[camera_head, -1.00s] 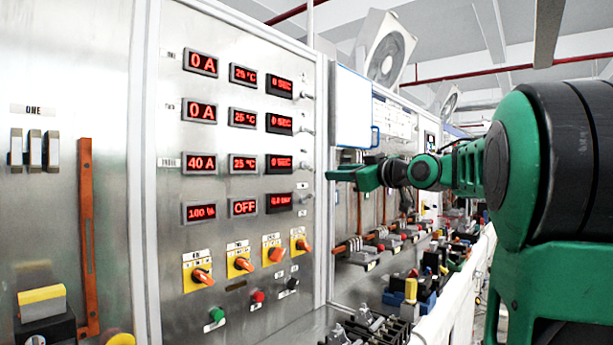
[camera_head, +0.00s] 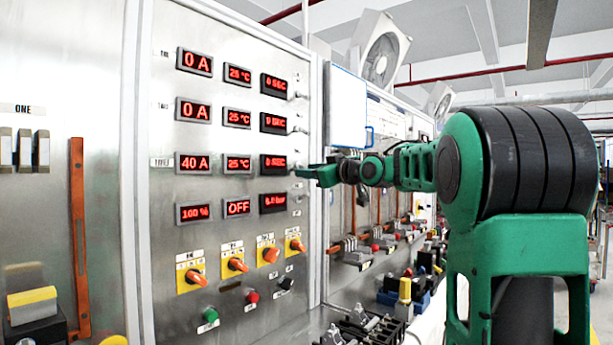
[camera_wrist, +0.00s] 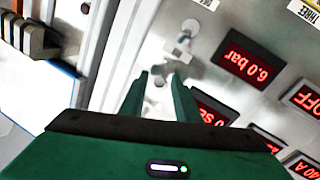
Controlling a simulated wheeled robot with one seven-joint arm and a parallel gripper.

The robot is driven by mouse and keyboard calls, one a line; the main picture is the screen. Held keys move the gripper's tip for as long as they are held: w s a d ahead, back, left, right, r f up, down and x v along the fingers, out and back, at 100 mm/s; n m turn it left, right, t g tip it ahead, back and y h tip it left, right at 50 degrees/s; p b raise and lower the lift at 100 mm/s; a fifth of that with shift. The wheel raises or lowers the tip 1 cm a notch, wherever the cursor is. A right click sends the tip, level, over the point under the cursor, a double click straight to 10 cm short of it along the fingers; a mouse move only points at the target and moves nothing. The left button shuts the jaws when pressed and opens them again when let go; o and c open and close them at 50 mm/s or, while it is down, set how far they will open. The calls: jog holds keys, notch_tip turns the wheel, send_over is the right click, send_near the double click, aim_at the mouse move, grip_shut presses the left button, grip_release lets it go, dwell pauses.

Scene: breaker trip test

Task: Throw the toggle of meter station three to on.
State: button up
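The meter station three row on the steel panel reads 40 A (camera_head: 195,163), 25 °C (camera_head: 237,164) and 0 SEC (camera_head: 273,164). Its toggle, at the row's right end, is hidden or too small to make out behind my fingertips. My gripper (camera_head: 303,173) is at that spot, close to the panel. In the wrist view my gripper (camera_wrist: 158,82) has its two fingers apart, with a small pale part between or behind them; I cannot tell if it is the toggle. A metal toggle (camera_wrist: 185,38) shows beyond the fingertips, beside the 6.0 bar display (camera_wrist: 248,60).
Stations one (camera_head: 194,62) and two (camera_head: 193,110) both read 0 A, with toggles at their right. Yellow-plated rotary switches (camera_head: 235,261) and push buttons (camera_head: 252,297) sit lower. A panel edge post (camera_head: 316,180) and white board (camera_head: 346,108) stand right of the panel.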

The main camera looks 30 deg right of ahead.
aim_at(302, 166)
jog(key=shift+c, duration=0.2)
grip_shut()
jog(key=shift+w+r+n+g+h, duration=0.1)
jog(key=shift+r+n+g+h, duration=0.15)
jog(key=shift+r+g, duration=0.75)
jog(key=shift+s+r+n+g+h, duration=0.1)
jog(key=shift+r+n+g+h, duration=0.15)
jog(key=shift+g, duration=1.4)
jog(key=shift+w+r+n+g+h, duration=0.1)
jog(key=shift+r+n+g+h, duration=0.15)
jog(key=shift+r+g, duration=0.75)
jog(key=shift+w+a+f+g, duration=0.1)
jog(key=shift+a+f+g, duration=0.1)
jog(key=shift+g, duration=0.55)
jog(key=shift+w+r+n+g+h, duration=0.15)
jog(key=shift+r+n+g+h, duration=0.1)
jog(key=shift+g, duration=0.15)
